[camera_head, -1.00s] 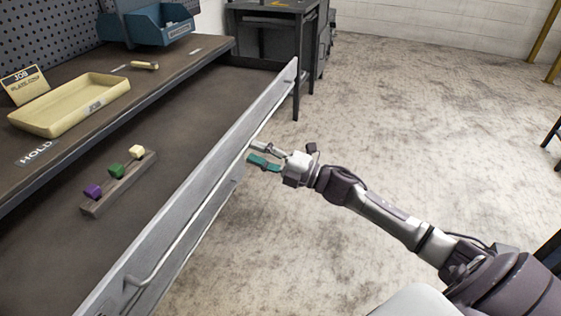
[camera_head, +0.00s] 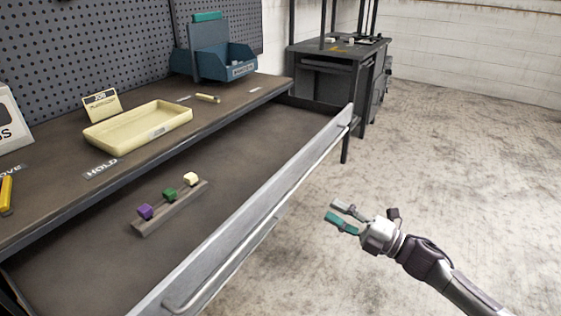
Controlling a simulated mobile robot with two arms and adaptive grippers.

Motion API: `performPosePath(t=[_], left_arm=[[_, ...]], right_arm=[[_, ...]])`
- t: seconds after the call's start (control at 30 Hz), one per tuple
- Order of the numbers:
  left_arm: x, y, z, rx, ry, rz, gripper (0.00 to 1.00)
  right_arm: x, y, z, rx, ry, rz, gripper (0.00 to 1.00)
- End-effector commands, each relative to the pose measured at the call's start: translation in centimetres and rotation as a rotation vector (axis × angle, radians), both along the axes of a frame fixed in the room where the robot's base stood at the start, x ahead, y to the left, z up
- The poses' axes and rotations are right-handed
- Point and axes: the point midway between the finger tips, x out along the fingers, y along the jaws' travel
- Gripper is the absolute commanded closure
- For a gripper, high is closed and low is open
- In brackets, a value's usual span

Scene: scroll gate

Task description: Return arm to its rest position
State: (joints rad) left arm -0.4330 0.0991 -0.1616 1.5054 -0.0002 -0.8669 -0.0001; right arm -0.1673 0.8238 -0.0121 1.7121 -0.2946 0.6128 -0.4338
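My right gripper (camera_head: 338,216) is in the camera_head view, right of the open drawer's front panel (camera_head: 262,217). My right arm comes in from the bottom right. My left gripper is not in view.
The pulled-out drawer (camera_head: 100,257) holds a wooden rack (camera_head: 150,228) with purple, green and cream pieces. A yellow tray (camera_head: 138,138) and a blue bin (camera_head: 222,70) stand on the bench. A dark table (camera_head: 338,55) stands behind. Floor (camera_head: 455,170) at right is clear.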

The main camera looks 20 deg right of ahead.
Motion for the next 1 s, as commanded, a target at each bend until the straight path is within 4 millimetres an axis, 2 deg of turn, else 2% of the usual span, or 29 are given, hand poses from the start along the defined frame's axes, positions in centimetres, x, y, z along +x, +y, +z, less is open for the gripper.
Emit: performPosePath(t=[0.13, 0.23, 0.27, 0.37, 0.4, 0.47, 0.5, 0.6, 0.7, 0.8, 0.9, 1.0], left_arm=[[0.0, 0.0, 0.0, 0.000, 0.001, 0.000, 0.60], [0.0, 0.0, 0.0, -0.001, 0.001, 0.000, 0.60], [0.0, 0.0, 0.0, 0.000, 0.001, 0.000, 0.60], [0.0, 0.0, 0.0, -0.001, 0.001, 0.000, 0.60], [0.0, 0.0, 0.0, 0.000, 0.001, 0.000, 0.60], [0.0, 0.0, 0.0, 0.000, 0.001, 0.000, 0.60], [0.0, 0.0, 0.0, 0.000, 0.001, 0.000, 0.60], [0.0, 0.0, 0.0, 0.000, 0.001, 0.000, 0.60], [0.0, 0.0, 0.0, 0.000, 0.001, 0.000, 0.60], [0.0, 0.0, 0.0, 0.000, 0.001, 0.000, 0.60], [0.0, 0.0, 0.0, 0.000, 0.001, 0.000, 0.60], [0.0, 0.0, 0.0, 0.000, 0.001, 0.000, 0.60]], right_arm=[[0.2, -0.1, -0.6, 0.016, 0.020, -0.018, 0.63], [0.7, -0.9, -3.5, 0.089, 0.115, -0.107, 0.63], [0.9, -1.2, -5.0, 0.126, 0.162, -0.147, 0.63], [0.8, -2.3, -11.4, 0.267, 0.363, -0.319, 0.63], [0.2, -2.5, -14.4, 0.326, 0.454, -0.391, 0.63], [-0.9, -2.6, -18.9, 0.411, 0.591, -0.499, 0.63], [-2.0, -2.5, -21.7, 0.462, 0.680, -0.566, 0.63], [-5.5, -1.4, -28.5, 0.576, 0.897, -0.724, 0.63], [-9.9, 0.7, -34.3, 0.669, 1.105, -0.866, 0.63], [-14.2, 3.0, -38.4, 0.732, 1.281, -0.985, 0.63], [-18.1, 5.4, -41.3, 0.772, 1.426, -1.078, 0.63], [-21.4, 7.6, -43.2, 0.798, 1.545, -1.154, 0.63]])
